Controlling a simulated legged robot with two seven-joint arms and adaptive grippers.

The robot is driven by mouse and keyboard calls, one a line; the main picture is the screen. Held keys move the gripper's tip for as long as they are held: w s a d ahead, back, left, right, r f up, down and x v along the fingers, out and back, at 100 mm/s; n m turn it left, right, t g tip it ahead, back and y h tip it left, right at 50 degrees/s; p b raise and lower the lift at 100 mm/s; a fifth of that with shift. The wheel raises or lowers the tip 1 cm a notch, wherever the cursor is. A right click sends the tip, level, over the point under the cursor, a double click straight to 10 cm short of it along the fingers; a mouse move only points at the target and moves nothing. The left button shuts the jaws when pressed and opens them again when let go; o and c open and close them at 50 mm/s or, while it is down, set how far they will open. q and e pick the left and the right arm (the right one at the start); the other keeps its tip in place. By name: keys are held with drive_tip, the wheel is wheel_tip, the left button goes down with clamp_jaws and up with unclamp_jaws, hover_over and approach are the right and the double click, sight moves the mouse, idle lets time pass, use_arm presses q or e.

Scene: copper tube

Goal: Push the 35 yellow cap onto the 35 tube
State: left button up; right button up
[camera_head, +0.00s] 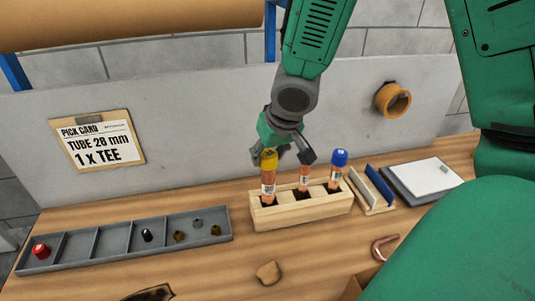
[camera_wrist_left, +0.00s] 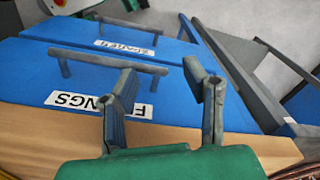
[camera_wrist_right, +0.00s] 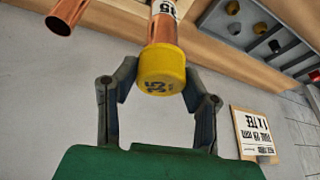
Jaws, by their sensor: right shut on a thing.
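The yellow cap (camera_head: 269,160), marked 35, sits at the top end of the left copper tube (camera_head: 268,186) in the wooden rack (camera_head: 302,210). In the right wrist view the cap (camera_wrist_right: 161,71) is in line with the tube (camera_wrist_right: 162,28) and meets its end; how deep it sits I cannot tell. My right gripper (camera_head: 286,156) is shut on the cap, one finger on each side (camera_wrist_right: 158,85). My left gripper (camera_wrist_left: 166,88) is open and empty in the left wrist view, in front of blue drawer fronts; it is not in the head view.
An uncapped middle tube (camera_head: 304,178) and a blue-capped tube (camera_head: 336,171) stand close by in the rack. A grey compartment tray (camera_head: 112,240) with small caps and fittings lies left. A copper bend (camera_head: 384,247) lies right. Drawer handles (camera_wrist_left: 105,63) are near my left gripper.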

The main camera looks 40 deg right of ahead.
sight(272, 156)
idle(0.3)
drive_tip(key=shift+f+b, duration=0.85)
drive_tip(key=shift+f, duration=0.65)
drive_tip(key=o, duration=0.8)
drive_tip(key=shift+r, duration=0.1)
drive_tip(key=v, duration=0.6)
drive_tip(key=shift+s+r, duration=0.15)
drive_tip(key=shift+r, duration=0.1)
drive_tip(key=shift+s+r, duration=0.15)
drive_tip(key=shift+r, duration=0.15)
